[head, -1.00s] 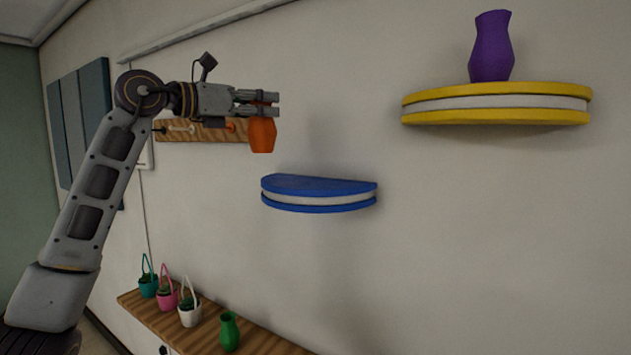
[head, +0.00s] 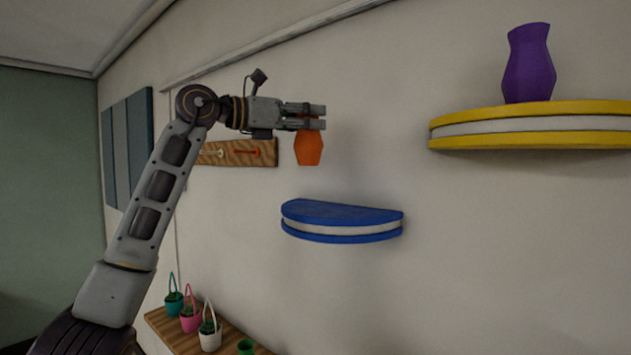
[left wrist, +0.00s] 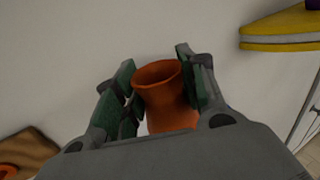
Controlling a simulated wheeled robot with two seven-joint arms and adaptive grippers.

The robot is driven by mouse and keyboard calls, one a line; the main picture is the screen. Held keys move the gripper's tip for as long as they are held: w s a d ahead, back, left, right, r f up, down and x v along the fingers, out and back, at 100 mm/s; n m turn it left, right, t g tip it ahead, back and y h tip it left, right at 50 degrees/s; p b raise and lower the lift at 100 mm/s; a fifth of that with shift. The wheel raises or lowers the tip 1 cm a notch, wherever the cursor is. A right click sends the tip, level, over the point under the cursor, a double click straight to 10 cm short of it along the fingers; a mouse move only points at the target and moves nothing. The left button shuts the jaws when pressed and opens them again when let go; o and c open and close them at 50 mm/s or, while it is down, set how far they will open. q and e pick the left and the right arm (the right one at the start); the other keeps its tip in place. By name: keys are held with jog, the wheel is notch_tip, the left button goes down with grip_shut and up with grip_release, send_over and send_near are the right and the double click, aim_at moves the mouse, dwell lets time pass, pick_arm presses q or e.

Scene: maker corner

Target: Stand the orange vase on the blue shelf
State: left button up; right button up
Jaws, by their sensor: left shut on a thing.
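The orange vase (head: 308,149) is held upright, or nearly so, in my left gripper (head: 318,117). In the head view its lower body hangs below the fingers, and its neck is hidden by them. The left wrist view shows the vase's open rim (left wrist: 157,72) between the two green-padded fingers (left wrist: 160,85), which are shut on it. The blue shelf (head: 342,214) is a half-round board on the wall, with a white band round its edge. Its top is bare. The vase is above the shelf's left part in the picture, with a clear gap between them. My right gripper is not in view.
A yellow shelf (head: 540,114) with a purple vase (head: 529,66) is higher at the right. A wooden peg rail (head: 262,153) is on the wall behind my left gripper. Below, a wooden shelf (head: 178,336) bears small plant pots (head: 190,318) and a green vase (head: 247,346).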

aim_at(299, 162)
pick_arm(q)
jog(key=shift+a+f, duration=0.1)
jog(key=shift+f, duration=1.4)
jog(key=shift+f+p, duration=0.35)
jog(key=shift+f, duration=0.75)
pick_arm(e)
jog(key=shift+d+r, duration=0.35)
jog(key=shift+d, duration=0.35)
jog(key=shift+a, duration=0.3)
pick_arm(q)
jog(key=shift+f, duration=0.15)
jog(key=shift+f, duration=0.25)
jog(key=shift+f+p, duration=0.4)
jog(key=shift+f, duration=1.3)
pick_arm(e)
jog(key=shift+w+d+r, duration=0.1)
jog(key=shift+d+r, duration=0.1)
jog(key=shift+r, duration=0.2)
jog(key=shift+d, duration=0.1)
